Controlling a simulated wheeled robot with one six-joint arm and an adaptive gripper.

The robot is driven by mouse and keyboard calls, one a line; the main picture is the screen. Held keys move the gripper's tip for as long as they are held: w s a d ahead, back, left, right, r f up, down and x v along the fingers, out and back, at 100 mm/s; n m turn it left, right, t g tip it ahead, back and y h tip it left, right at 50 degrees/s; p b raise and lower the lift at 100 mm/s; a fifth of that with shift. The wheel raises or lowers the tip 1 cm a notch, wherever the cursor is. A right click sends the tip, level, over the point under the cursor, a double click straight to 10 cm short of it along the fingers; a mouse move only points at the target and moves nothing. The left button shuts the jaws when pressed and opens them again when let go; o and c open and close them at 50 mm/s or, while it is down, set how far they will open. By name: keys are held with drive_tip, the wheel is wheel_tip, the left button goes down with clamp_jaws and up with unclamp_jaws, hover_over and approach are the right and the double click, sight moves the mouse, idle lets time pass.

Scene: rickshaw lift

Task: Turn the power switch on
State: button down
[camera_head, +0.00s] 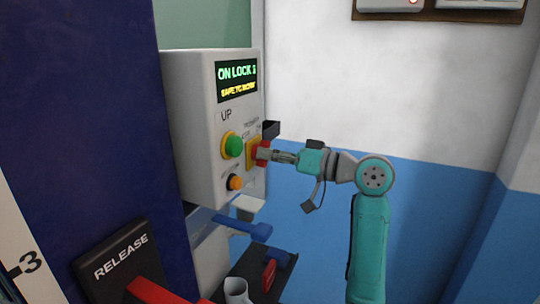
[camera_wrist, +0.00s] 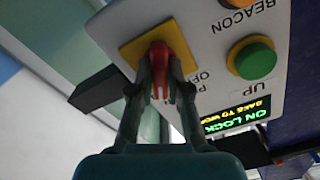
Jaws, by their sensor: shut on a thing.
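The power switch is a red knob (camera_head: 262,150) on a yellow plate (camera_head: 251,157), at the right side of a white control box (camera_head: 198,130). In the wrist view, the red knob (camera_wrist: 158,60) stands out from the yellow plate (camera_wrist: 135,47), with printed POWER and OFF lettering beside it, partly covered by my finger. My gripper (camera_head: 268,154) reaches in from the right and is shut on the red knob. In the wrist view, both fingertips (camera_wrist: 160,88) close around its near end. Which setting the knob points to is unclear.
A green UP button (camera_head: 233,146) and an orange button (camera_head: 235,183) sit left of the switch. The lit display (camera_head: 237,80) reads ON LOCK and SAFE TO WORK. Blue handles (camera_head: 245,226) and a black RELEASE plate (camera_head: 118,258) are below. Free room lies right of the box.

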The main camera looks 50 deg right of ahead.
drive_tip(key=shift+m, duration=1.1)
drive_tip(key=c, duration=1.1)
unclamp_jaws()
drive_tip(key=shift+w, duration=0.1)
drive_tip(key=v, duration=1.2)
